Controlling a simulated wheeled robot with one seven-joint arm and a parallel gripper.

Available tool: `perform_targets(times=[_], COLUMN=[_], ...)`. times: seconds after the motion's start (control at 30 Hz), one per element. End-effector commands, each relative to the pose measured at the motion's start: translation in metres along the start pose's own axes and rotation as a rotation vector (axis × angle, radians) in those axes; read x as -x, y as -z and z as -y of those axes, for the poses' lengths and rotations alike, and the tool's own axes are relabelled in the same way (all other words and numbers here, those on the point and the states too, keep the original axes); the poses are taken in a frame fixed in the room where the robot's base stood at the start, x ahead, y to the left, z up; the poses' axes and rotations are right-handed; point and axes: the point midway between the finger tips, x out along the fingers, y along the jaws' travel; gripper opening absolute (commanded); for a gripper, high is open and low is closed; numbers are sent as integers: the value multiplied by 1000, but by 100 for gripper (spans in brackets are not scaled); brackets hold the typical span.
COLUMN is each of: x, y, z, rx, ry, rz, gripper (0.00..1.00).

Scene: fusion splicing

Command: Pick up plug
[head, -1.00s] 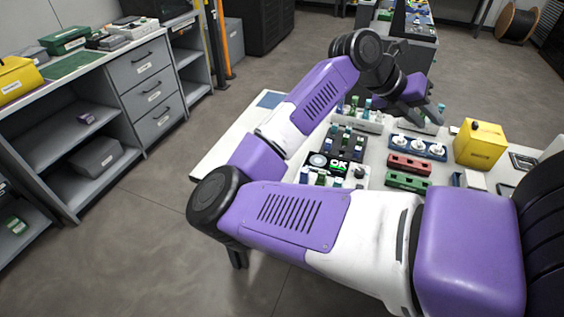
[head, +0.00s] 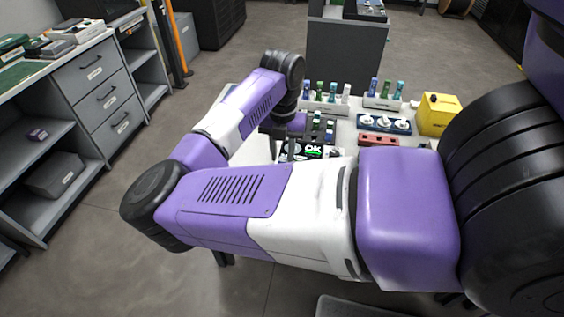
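Several upright plugs with coloured bodies stand at the back of the table: blue, green, teal and white ones in the left rack (head: 325,107), and a similar group in the right rack (head: 382,103). A green plug (head: 320,88) is among the left group. Further plug-like pieces (head: 329,132) stand on the dark device with the lit OK screen (head: 313,150). I cannot tell which one is meant. My gripper (head: 283,152) points down at the left of this device, its two dark fingers apart, seemingly empty. My own forearm hides the area below the fingertips.
A blue tray with white round parts (head: 384,122), a red block (head: 379,139) and a yellow box (head: 438,114) occupy the table's right side. A grey drawer cabinet (head: 105,98) stands at the left, with clear floor between.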

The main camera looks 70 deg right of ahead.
Motion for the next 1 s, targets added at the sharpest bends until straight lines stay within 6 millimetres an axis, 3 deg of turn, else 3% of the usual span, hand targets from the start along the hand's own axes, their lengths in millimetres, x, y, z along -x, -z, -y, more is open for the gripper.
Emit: perform_targets(times=[0.2, 0.47, 0.63, 1.0], x=[-25, -28, -28, -26], y=[0, 0, 0, 0], z=[0, 0, 0, 0], rx=[2, 0, 0, 0], ry=[2, 0, 0, 0], rz=[1, 2, 2, 2], gripper=[31, 31, 1, 0])
